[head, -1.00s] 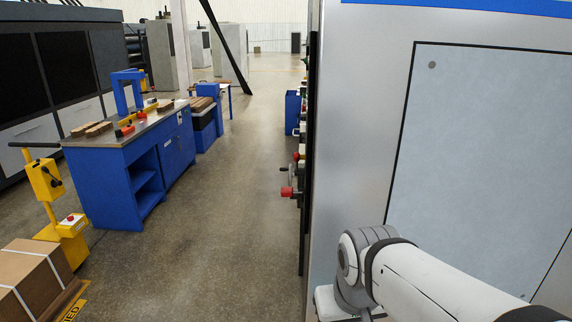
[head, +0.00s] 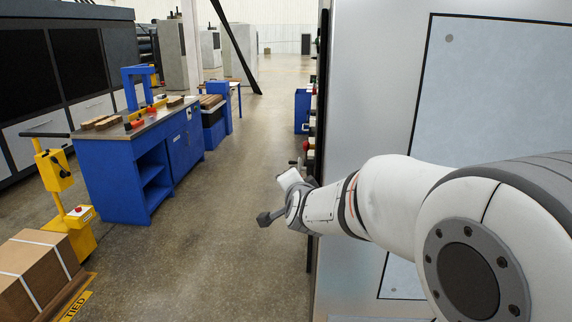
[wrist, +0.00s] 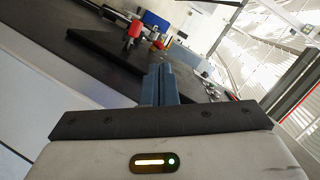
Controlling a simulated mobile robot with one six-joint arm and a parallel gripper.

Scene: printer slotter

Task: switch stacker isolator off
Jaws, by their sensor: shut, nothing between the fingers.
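I cannot pick out the stacker isolator for certain. In the wrist view a red knob-like part (wrist: 135,29) stands on the dark machine side, beyond my fingers. My gripper shows in the head view (head: 264,219) in the aisle just left of the cabinet edge. Its fingers also show in the wrist view (wrist: 158,68), together, with nothing between them. They are apart from the red part.
A blue workbench (head: 135,170) with wooden blocks stands across the aisle. A yellow pallet truck (head: 75,215) and a strapped carton (head: 38,270) are at the left. A blue cabinet (head: 302,110) stands further along the machine. The aisle floor (head: 230,200) between is clear.

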